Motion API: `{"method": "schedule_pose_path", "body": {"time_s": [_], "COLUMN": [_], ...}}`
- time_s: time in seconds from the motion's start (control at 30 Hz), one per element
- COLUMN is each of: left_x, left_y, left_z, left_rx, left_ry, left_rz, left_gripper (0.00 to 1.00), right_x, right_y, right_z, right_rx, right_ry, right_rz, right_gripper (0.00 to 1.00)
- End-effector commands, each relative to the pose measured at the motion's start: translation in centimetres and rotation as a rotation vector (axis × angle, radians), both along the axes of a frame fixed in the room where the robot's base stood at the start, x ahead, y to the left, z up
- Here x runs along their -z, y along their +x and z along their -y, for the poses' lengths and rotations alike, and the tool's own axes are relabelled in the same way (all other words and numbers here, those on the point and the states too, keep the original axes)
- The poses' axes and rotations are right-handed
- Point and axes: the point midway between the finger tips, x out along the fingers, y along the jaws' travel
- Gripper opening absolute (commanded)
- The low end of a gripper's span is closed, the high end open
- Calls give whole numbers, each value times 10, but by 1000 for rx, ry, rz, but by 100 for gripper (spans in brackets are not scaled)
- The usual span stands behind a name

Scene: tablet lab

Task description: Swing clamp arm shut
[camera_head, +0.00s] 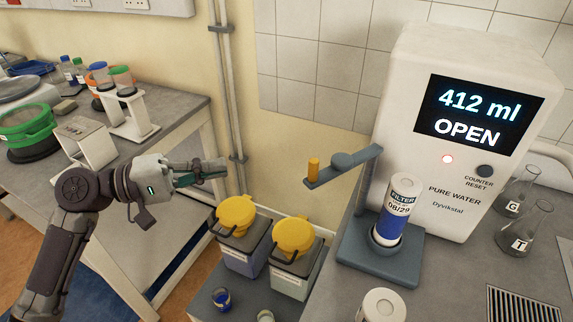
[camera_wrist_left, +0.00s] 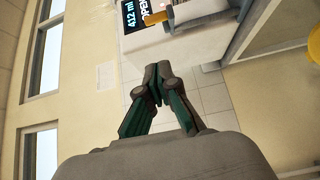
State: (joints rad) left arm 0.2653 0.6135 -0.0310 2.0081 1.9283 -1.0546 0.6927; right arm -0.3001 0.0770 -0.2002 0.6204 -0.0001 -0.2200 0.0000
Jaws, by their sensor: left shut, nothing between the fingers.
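The clamp arm (camera_head: 345,165) is a blue-grey bar with a round hub and an orange-yellow knob (camera_head: 314,170) at its free end. It is swung out to the left of the white water unit (camera_head: 437,195), whose display reads 412 ml OPEN. A filter cartridge (camera_head: 396,214) labelled 08/29 stands upright in the blue-grey holder base (camera_head: 358,248). My left gripper (camera_head: 222,169) is shut and empty, in the air left of the knob and apart from it. In the left wrist view the gripper (camera_wrist_left: 158,72) shows closed fingertips, with the knob (camera_wrist_left: 156,18) beyond. My right gripper is not in view.
Two bins with yellow lids (camera_head: 236,214) stand between the benches. Glass flasks (camera_head: 518,192) stand right of the unit. Another white-topped cylinder (camera_head: 382,305) is at the front of the bench. The left bench (camera_head: 180,112) holds sieves, bottles and a rack.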

Motion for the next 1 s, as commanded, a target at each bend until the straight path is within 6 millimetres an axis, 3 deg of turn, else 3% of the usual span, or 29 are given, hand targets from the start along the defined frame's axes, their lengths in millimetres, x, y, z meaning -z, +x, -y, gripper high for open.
{"method": "schedule_pose_path", "body": {"time_s": [0.37, 0.83, 1.0], "left_x": [-1, -4, -3], "left_y": [3, 32, 20], "left_z": [8, 96, 118], "left_rx": [-1, -1, -2], "left_ry": [0, -2, 0], "left_rz": [-1, -2, -2], "left_gripper": [0, 0, 0], "right_x": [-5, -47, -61], "right_y": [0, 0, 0], "right_z": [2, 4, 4], "right_rx": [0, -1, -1], "right_ry": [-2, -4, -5], "right_rz": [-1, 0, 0], "right_gripper": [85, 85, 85]}}
